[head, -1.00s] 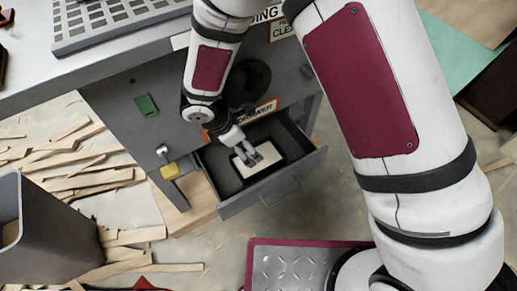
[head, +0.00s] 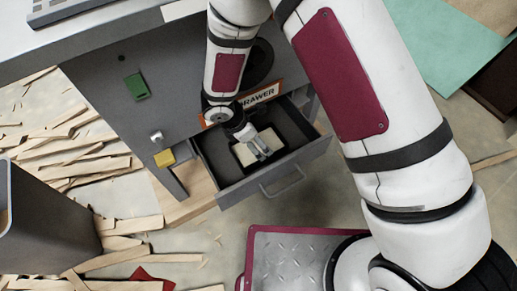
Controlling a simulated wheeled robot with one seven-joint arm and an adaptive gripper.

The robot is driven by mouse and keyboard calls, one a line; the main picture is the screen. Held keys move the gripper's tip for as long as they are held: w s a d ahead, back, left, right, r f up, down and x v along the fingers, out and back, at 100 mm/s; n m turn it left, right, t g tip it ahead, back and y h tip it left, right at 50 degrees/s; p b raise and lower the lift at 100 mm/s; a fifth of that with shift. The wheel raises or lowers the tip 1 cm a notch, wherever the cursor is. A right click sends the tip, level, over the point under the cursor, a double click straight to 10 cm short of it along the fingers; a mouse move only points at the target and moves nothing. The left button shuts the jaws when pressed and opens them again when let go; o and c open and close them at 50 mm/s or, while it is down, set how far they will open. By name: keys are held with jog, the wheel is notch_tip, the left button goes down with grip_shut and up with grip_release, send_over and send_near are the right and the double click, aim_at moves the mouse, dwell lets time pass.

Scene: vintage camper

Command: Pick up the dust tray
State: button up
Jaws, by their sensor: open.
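A pale cream, flat rectangular object (head: 243,154), which seems to be the dust tray, lies in the open drawer (head: 230,190) of the grey cabinet. My gripper (head: 262,151) is open and reaches down into the drawer, over the right part of the pale object. The fingers hide part of it. I cannot tell whether they touch it.
The grey cabinet (head: 110,100) has a green tag, a yellow block and a drawer label on its front. A grey bin (head: 45,215) stands at the lower left. Wood strips (head: 90,160) litter the floor at left. Drawer walls surround my gripper closely.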

aim_at(258, 147)
jog(key=b+x, duration=0.2)
jog(key=x, duration=0.2)
jog(key=shift+s+f, duration=0.1)
jog(key=shift+f, duration=0.3)
jog(key=shift+r, duration=0.1)
jog(key=shift+c, duration=0.6)
jog(key=c, duration=0.9)
jog(key=shift+r, duration=0.1)
